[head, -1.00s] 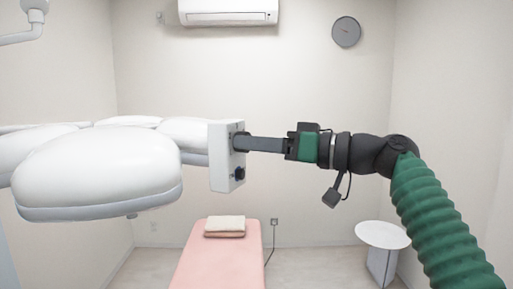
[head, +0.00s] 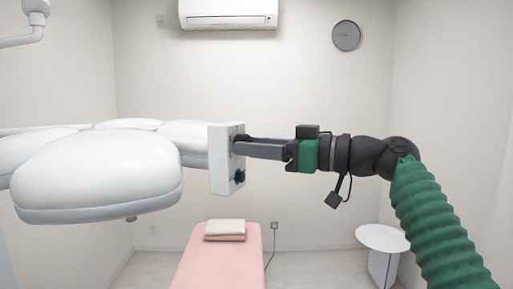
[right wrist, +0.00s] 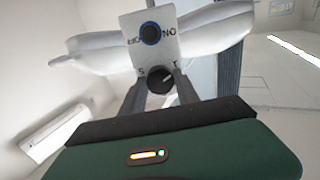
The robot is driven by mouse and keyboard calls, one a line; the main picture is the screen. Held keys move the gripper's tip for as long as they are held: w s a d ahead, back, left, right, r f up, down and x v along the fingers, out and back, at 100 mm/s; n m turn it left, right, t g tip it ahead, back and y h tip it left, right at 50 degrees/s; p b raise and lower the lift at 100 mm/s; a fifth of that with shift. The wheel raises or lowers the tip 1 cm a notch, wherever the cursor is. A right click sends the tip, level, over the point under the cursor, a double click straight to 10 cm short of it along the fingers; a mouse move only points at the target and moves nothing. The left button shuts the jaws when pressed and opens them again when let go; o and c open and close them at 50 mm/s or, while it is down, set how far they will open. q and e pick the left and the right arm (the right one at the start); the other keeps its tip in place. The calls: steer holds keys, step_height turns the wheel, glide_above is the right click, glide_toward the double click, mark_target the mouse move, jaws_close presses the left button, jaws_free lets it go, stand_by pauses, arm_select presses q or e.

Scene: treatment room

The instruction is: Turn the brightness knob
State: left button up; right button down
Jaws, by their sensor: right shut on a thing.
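A white control panel (head: 226,160) is fixed at the right side of the white lamp head (head: 98,172). My right gripper (head: 240,146) reaches it from the right, fingertips at its upper part. In the right wrist view the fingers (right wrist: 160,84) are shut around a black round knob (right wrist: 160,78) with a light pointer line. A second control, dark with a blue ring (right wrist: 150,33), is on the same panel, away from the fingers; in the head view it shows lower down as a dark knob (head: 240,177). Some panel markings are partly hidden or too small to read. My left gripper is out of view.
A pink treatment bed (head: 218,262) with a folded towel (head: 225,229) stands below. A small white round table (head: 383,238) is at the lower right. An air conditioner (head: 228,14) hangs on the back wall. The space around my right forearm is clear.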

steer(key=c, duration=1.3)
jaws_free()
steer(key=shift+r, duration=0.1)
steer(key=o, duration=0.4)
steer(key=shift+s+a, duration=0.1)
steer(key=shift+a, duration=0.15)
steer(key=b+v, duration=0.3)
steer(key=v, duration=1.4)
steer(key=shift+a, duration=0.15)
